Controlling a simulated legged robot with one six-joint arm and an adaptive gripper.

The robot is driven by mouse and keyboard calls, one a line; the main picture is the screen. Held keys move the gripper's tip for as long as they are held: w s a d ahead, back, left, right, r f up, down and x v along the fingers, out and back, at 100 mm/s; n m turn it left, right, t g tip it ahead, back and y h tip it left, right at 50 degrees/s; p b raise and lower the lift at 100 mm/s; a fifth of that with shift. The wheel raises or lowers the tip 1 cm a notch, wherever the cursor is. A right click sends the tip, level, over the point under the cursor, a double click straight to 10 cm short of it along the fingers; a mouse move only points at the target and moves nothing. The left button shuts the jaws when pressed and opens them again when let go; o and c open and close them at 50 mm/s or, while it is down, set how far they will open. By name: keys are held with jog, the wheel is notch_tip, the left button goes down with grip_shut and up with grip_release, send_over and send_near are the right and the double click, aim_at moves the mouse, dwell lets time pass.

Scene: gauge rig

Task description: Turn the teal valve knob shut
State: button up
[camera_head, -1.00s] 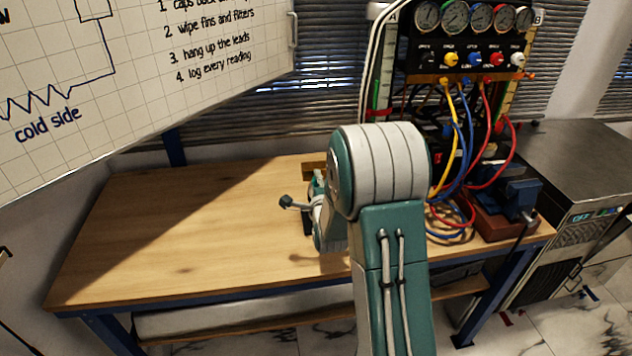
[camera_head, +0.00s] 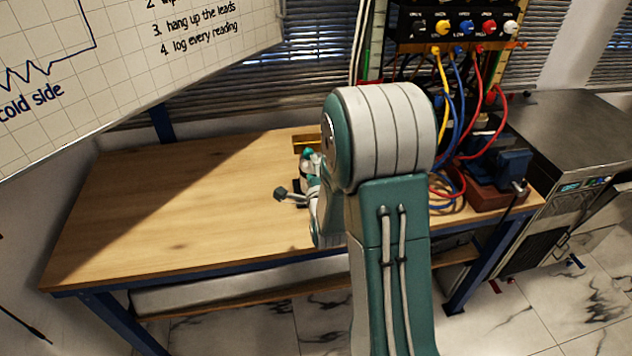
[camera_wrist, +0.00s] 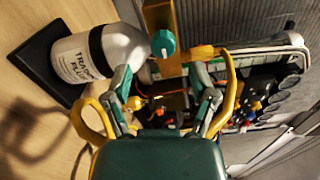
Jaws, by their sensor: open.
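The teal valve knob (camera_wrist: 163,43) shows in the wrist view on a brass-coloured block (camera_wrist: 160,16), above the middle of the picture. A small teal part that looks like the same knob shows at the block in the head view (camera_head: 307,154). My gripper (camera_wrist: 162,88) is open in the wrist view, its two fingers spread wide. The knob lies ahead of the gap between the fingertips, apart from them, and nothing is held. In the head view my own arm hides most of the gripper.
A white bottle (camera_wrist: 90,56) with a black band stands on a black base (camera_wrist: 42,62), close beside the left finger. Hoses and a gauge panel (camera_wrist: 265,95) lie to the right. In the head view the wooden bench (camera_head: 180,215) is clear on the left.

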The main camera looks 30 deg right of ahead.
jog(key=v, duration=0.6)
dwell(0.3)
jog(key=s+a+r+n+g+y, duration=0.4)
jog(key=s+a+r+n+g, duration=0.25)
jog(key=n, duration=0.55)
jog(key=s+a+r+n+g, duration=0.2)
jog(key=s+n, duration=0.3)
jog(key=s, duration=0.3)
jog(key=s+a+r+n+g+y, duration=0.1)
jog(key=s+a+r+n+g, duration=0.2)
jog(key=s+a+n, duration=0.2)
jog(key=s+n, duration=0.1)
jog(key=s, duration=0.2)
jog(key=shift+s, duration=0.2)
jog(key=shift+r, duration=0.1)
